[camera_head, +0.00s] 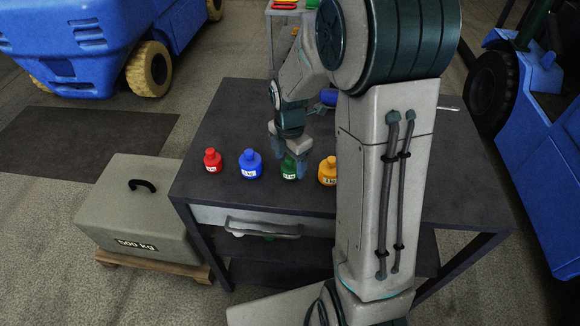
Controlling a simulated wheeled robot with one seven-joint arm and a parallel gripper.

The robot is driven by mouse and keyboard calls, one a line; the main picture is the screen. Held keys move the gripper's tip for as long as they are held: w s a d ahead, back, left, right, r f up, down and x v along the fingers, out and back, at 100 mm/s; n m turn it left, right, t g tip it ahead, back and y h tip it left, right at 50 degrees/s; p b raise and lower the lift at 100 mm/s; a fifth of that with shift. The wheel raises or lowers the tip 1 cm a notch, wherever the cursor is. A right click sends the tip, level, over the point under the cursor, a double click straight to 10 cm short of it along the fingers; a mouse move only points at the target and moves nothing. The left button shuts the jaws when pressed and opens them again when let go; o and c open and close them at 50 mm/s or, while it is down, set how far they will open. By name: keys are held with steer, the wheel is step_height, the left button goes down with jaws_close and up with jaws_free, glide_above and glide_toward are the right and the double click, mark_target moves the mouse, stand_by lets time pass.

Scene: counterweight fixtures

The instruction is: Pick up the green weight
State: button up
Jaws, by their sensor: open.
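The green weight (289,170) stands upright on the dark table (235,115), between the blue weight and the yellow weight. My gripper (289,172) is right over the green weight, pointing down, with its fingers at the weight's sides. The jaws are open. The gripper hides the top of the green weight; its lower body and white label show. I cannot tell whether the fingers touch it.
A red weight (212,161) and a blue weight (250,164) stand to the left, a yellow weight (327,171) close on the right. My arm covers the table's middle right. A 500 kg block (130,205) sits on a pallet at left. Blue vehicles (75,45) stand behind and at right.

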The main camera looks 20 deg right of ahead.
steer(key=shift+f, duration=0.95)
steer(key=shift+c, duration=0.3)
steer(key=c, duration=1.4)
steer(key=shift+r, duration=0.1)
